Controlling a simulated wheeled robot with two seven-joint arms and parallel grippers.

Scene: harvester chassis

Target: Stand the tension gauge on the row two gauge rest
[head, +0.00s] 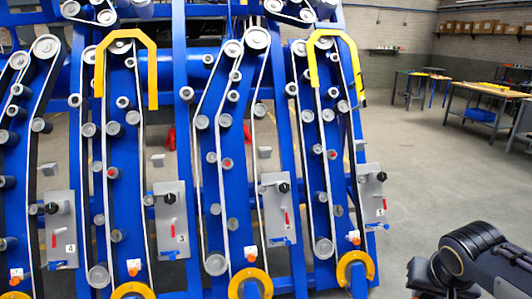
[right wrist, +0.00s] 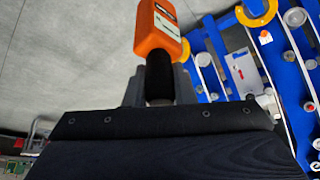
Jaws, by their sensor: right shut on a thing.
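The tension gauge (right wrist: 160,28) is orange with a pale label and a black grip, seen in the right wrist view. My right gripper (right wrist: 159,82) is shut on the black grip, with the orange body sticking out beyond the fingers. In the head view my right arm (head: 465,258) is at the lower right, away from the rows; the gauge cannot be made out there. The row two plate (head: 276,207) is grey, marked 2, with a black knob and red lever. I cannot tell which part is the gauge rest. My left gripper is not in view.
The blue chassis has several slanted belt rows, with plates marked 4 (head: 58,228), 3 (head: 171,220) and 1 (head: 371,193). Yellow hoops (head: 357,268) stick out at the row bottoms. Workbenches (head: 485,95) stand back right. The floor (head: 430,165) right of the chassis is clear.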

